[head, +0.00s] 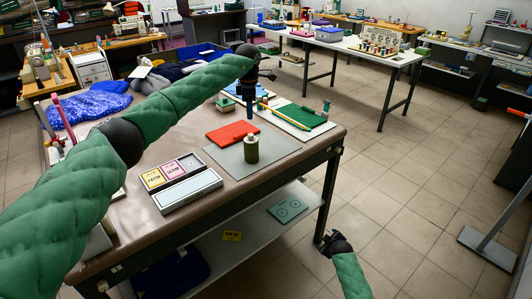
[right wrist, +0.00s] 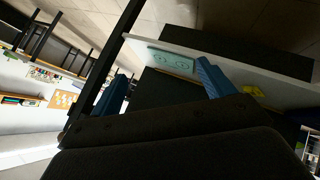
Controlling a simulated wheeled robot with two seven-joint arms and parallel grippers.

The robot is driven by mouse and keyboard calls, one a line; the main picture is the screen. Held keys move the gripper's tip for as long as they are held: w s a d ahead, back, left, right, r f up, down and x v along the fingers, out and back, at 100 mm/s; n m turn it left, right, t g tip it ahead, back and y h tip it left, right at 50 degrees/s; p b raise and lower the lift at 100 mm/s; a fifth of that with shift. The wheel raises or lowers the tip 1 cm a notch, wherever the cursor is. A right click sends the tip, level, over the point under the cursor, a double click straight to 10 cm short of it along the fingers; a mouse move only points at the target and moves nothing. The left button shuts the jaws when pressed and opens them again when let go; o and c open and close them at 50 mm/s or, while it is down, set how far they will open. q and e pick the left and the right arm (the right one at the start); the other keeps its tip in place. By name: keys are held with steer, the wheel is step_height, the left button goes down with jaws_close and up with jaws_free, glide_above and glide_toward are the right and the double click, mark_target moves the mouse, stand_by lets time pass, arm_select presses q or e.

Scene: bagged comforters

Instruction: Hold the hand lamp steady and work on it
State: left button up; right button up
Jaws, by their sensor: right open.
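My right gripper (head: 333,242) is low, beside the table's right end. In the right wrist view its blue fingers stand apart with nothing between them (right wrist: 163,70).
A red pad (head: 232,133), a box with yellow and pink labelled trays (head: 188,187) and a green pad (head: 300,116) lie on the table. The lower shelf (head: 262,226) holds a teal panel (head: 288,209) and a yellow tag (head: 232,236).

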steer(key=w+d+r+n+t, duration=0.1)
steer(key=w+d+r+t, duration=0.1)
steer(key=w+r, duration=0.8)
steer(key=w+d+r+n+t, duration=0.15)
steer(key=w+r, duration=0.25)
steer(key=r, duration=1.1)
steer(key=w+a+r+n+t+y, duration=0.1)
steer(key=w+r, duration=0.3)
steer(key=r, duration=0.9)
steer(key=w+a+r+n+t+y, duration=0.1)
steer(key=w+r+n+t, duration=0.15)
steer(key=r, duration=1.05)
steer(key=m+g+y, duration=0.3)
steer(key=g+y, duration=0.2)
steer(key=y, duration=0.1)
glide_above(257, 150)
steer(key=d, duration=1)
step_height(257, 150, down, 6)
steer(key=s+a+f, duration=0.1)
steer(key=a, duration=0.1)
steer(key=s+a+f+m+g+y, duration=0.1)
steer(key=a+f, duration=0.1)
steer(key=a+f+m+g, duration=0.1)
steer(key=a, duration=0.1)
steer(key=shift+s+a+f+y, duration=0.15)
steer(key=shift+s+f+y, duration=0.25)
steer(key=shift+a+f+m, duration=0.3)
steer(key=shift+a+f, duration=0.05)
steer(key=shift+a, duration=0.1)
steer(key=shift+x, duration=3.5)
